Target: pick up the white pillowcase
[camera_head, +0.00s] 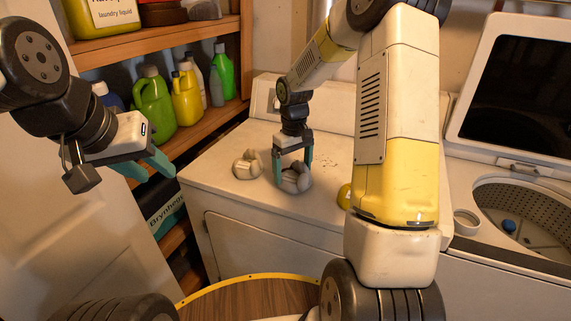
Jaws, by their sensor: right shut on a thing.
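Two small crumpled whitish cloths lie on top of the white dryer (225,180). The left cloth (247,165) lies free. The right cloth (297,180) looks greyer and is between the fingers of my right gripper (293,175), which points down and is shut on it. The cloth still appears to rest on the dryer top. I cannot tell for sure which of the two is the pillowcase. My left gripper (147,168) is off to the left, away from the dryer top, with its teal fingers apart and nothing between them.
Wooden shelves at the left hold several bottles, among them a green jug (153,100) and a yellow bottle (186,97). An open washer (525,205) stands at the right. A yellow object (344,196) is partly hidden behind my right arm. The dryer's front left top is clear.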

